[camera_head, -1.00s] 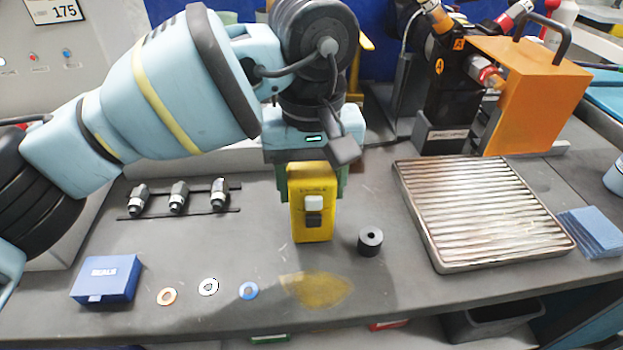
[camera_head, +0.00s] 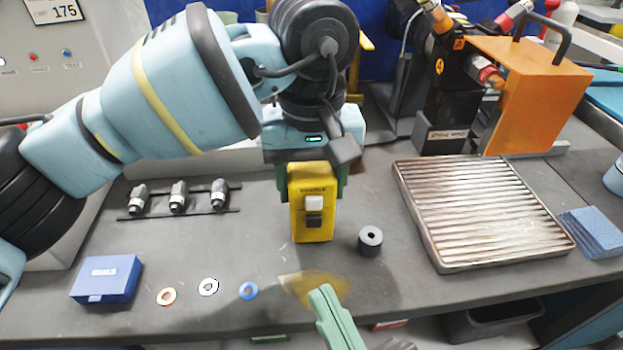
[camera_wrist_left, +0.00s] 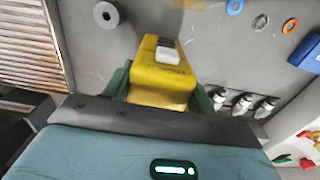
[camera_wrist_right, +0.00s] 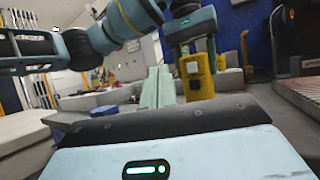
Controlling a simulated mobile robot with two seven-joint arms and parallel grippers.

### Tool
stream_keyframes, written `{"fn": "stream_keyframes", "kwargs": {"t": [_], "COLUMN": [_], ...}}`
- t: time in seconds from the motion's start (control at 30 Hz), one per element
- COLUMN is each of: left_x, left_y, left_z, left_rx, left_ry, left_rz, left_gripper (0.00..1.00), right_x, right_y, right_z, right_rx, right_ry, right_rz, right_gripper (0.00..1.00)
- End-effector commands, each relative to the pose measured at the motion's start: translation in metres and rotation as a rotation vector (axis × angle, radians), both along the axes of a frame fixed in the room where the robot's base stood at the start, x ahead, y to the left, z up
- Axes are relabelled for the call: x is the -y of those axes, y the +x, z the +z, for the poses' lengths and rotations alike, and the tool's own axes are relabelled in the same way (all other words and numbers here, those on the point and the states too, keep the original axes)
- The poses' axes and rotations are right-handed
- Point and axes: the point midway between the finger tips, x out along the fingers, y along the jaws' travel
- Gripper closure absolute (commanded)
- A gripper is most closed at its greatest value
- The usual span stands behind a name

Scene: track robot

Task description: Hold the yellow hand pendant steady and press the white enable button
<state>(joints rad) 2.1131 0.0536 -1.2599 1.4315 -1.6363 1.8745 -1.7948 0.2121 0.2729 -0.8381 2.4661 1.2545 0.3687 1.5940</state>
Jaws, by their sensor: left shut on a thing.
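The yellow hand pendant (camera_head: 299,225) is upright above the grey bench, its face towards my head camera. It carries a white button (camera_head: 314,202) with a dark button (camera_head: 314,221) below it. My left gripper (camera_head: 313,180) is shut on its upper part, a green finger on each side. The pendant also shows in the left wrist view (camera_wrist_left: 158,88) and the right wrist view (camera_wrist_right: 196,82). My right gripper (camera_head: 324,294) is at the bench's front edge, below and apart from the pendant. Its green fingers (camera_wrist_right: 158,86) lie together with nothing visible between them.
A black ring-shaped part (camera_head: 370,241) stands right of the pendant. A ribbed metal tray (camera_head: 428,240) lies further right. A blue box (camera_head: 106,278) and three washers (camera_head: 208,287) lie front left; three fittings (camera_head: 179,197) stand behind them. Bench between pendant and my right gripper is clear.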

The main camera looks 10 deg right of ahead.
Motion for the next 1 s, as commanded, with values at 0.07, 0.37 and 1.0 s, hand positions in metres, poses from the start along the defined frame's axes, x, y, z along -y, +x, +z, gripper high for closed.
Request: {"fn": "stream_keyframes", "kwargs": {"t": [0.07,0.37,1.0], "left_x": [0.0,0.0,0.0], "left_y": [0.0,0.0,0.0], "left_z": [0.001,0.001,0.001], "left_rx": [0.001,0.001,0.001], "left_ry": [-0.001,-0.001,-0.001], "left_rz": [0.0,0.0,0.0], "left_gripper": [0.8,0.8,0.8], "right_x": [0.0,0.001,0.002], "right_y": [0.0,0.007,0.078], "right_z": [0.002,0.002,0.002], "right_rx": [-0.011,-0.013,-0.013], "right_ry": [0.031,0.035,0.032], "right_rz": [0.013,0.014,0.014], "right_gripper": [1.0,1.0,1.0]}}
